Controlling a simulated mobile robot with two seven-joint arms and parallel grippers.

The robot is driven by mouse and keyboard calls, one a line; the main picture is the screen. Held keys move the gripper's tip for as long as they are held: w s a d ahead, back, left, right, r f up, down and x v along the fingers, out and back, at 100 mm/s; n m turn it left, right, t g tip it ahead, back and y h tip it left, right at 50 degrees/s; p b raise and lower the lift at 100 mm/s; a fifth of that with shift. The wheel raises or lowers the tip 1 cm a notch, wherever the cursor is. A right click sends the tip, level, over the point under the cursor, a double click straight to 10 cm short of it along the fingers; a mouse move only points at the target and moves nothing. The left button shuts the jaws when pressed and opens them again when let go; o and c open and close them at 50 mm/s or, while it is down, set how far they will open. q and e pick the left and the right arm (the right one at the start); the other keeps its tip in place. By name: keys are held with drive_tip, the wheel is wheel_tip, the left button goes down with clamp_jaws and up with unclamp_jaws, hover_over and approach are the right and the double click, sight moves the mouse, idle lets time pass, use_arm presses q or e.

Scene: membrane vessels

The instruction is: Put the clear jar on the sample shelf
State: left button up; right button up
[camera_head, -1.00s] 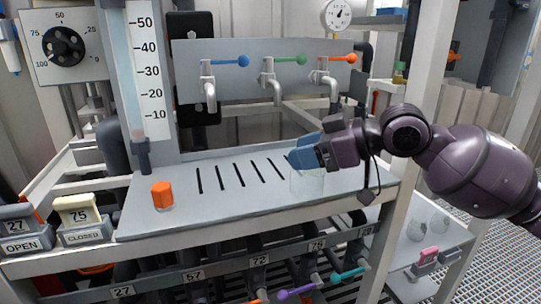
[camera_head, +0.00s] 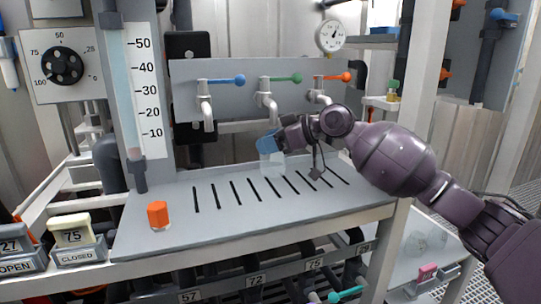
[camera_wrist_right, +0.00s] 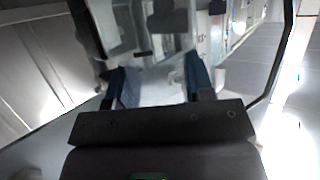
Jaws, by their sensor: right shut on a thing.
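The clear jar (camera_head: 272,163) is see-through and faint, over the slotted grey bench top in the head view. My right gripper (camera_head: 270,144), with blue fingers, is shut on it from the right. The jar looks upright and seems raised off the bench, though its base is hard to make out. In the right wrist view, clear glass (camera_wrist_right: 155,88) shows between the two blue fingers (camera_wrist_right: 157,82). No shelf is labelled as the sample shelf. A small shelf (camera_head: 382,103) at the right holds a green-capped bottle (camera_head: 393,90). My left gripper is out of view.
An orange-capped jar (camera_head: 158,215) stands on the left of the bench (camera_head: 240,225). Taps with blue, green and orange handles (camera_head: 222,82) jut out behind. A white post (camera_head: 415,110) rises at right. A low surface (camera_head: 400,272) holds clear vessels (camera_head: 425,240).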

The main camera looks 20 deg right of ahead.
sight(280, 153)
drive_tip(key=shift+f, duration=1.7)
drive_tip(key=shift+f, duration=0.1)
drive_tip(key=o, duration=1.2)
drive_tip(key=v, duration=1.2)
drive_tip(key=shift+s, duration=0.1)
